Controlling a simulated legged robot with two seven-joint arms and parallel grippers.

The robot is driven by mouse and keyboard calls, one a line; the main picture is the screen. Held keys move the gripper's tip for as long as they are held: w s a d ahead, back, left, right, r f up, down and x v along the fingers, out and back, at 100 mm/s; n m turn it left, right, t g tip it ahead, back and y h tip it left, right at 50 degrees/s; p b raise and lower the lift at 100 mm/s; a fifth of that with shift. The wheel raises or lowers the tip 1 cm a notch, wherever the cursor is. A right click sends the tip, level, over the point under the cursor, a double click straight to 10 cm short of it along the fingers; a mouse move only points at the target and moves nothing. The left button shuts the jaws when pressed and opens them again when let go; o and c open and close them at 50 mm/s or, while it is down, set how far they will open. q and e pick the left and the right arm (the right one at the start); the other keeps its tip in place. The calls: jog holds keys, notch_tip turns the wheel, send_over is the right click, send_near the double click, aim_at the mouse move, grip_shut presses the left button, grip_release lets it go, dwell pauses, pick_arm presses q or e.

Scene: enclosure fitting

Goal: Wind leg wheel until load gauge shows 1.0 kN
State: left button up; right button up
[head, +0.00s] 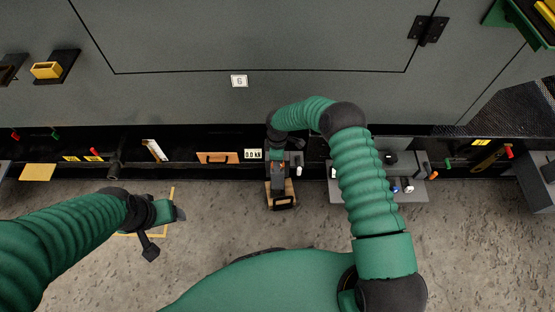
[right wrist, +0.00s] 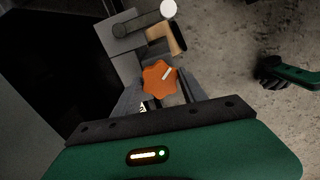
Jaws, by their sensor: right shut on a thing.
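The orange lobed leg wheel (right wrist: 159,79) with a white mark sits between the fingers of my right gripper (right wrist: 161,88) in the right wrist view. The right gripper is shut on it. In the head view my right gripper (head: 277,158) reaches down over the leg unit and mostly hides the wheel. The load gauge (head: 253,154) beside it appears to read 0.0 kN. A wooden block (head: 282,189) lies under the leg unit. My left gripper (head: 166,229) is empty above the floor at left, its fingers spread apart.
The grey enclosure (head: 180,100) fills the back, with a label reading 6 (head: 239,81). A grey tray (head: 345,195) with small parts stands right of the leg unit. The floor between the arms is mostly clear.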

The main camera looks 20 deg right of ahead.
jog(key=shift+w+r, duration=0.1)
jog(key=shift+w, duration=0.05)
jog(key=o, duration=1.4)
jog(key=shift+c, duration=0.2)
notch_tip(320, 180, up, 17)
jog(key=p, duration=0.6)
jog(key=shift+f, duration=0.2)
